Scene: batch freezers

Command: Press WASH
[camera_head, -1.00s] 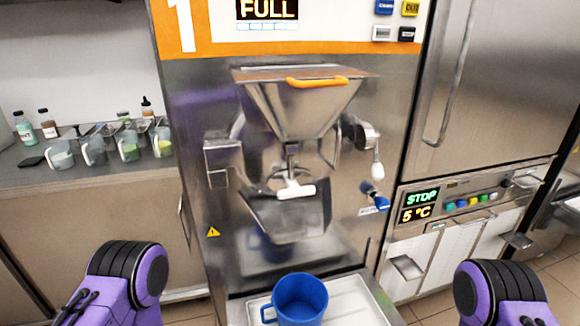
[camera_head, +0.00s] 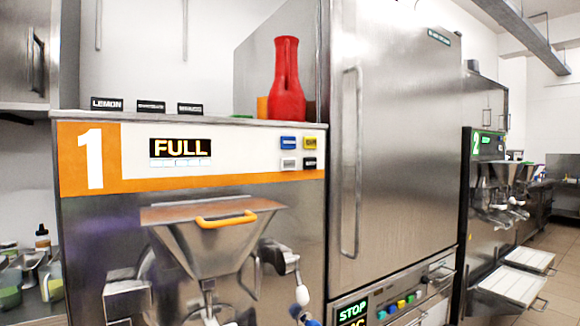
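Freezer 1 (camera_head: 120,218) stands close in front of me, with an orange and white top panel and a display (camera_head: 180,147) reading FULL. At the panel's right end is a group of small buttons: a blue button (camera_head: 288,142), a yellow button (camera_head: 310,142), a pale button (camera_head: 289,163) and a black button (camera_head: 310,163). Their lettering is too small to read, so I cannot tell which one is WASH. Below the panel is the hopper (camera_head: 205,245) with an orange handle (camera_head: 226,219) on its lid. Neither of my grippers is in view.
A red jug-like container (camera_head: 286,80) and small labels, one reading LEMON (camera_head: 106,104), stand on top of freezer 1. A tall steel cabinet (camera_head: 400,130) adjoins on the right, with a STOP display (camera_head: 352,311) below. Freezer 2 (camera_head: 485,200) stands farther right.

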